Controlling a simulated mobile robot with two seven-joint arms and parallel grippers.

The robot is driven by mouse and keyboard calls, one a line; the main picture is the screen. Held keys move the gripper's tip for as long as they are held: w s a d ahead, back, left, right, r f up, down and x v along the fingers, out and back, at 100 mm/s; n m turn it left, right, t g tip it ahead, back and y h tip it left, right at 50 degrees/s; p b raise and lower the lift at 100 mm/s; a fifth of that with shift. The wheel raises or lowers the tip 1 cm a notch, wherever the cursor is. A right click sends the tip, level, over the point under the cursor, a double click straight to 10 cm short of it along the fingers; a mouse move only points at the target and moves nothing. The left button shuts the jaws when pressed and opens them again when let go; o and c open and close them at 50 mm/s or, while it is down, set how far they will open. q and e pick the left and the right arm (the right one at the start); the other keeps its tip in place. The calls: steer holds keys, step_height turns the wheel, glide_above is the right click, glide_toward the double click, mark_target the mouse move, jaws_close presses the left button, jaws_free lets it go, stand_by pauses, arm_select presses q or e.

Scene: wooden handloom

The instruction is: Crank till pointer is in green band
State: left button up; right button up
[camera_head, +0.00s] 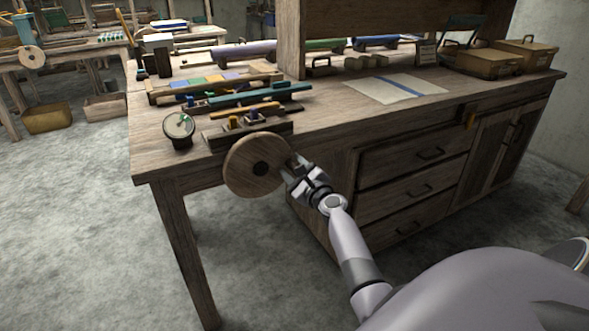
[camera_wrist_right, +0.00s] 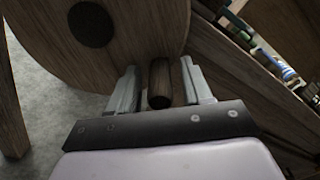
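A round wooden crank wheel (camera_head: 243,172) with a dark hub is mounted at the front left of the workbench. Its dark wooden handle (camera_wrist_right: 159,84) shows in the right wrist view. My right gripper (camera_head: 292,168) is at the right side of the wheel. In the right wrist view its two fingers (camera_wrist_right: 160,88) stand on either side of the handle, with a visible gap on each side. A small round dial (camera_head: 178,126) with a pale face stands on the bench corner, left of the wheel. It has a green mark; the pointer's exact position is too small to tell. My left gripper is out of view.
The workbench (camera_head: 330,123) carries several wooden and coloured loom parts behind the wheel. A pale cloth with a blue stripe (camera_head: 370,90) lies at its middle. Wooden boxes (camera_head: 488,62) stand at the right.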

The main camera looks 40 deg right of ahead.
steer(key=p+v, duration=0.1)
steer(key=v, duration=0.6)
steer(key=shift+p, duration=0.4)
steer(key=shift+s, duration=0.1)
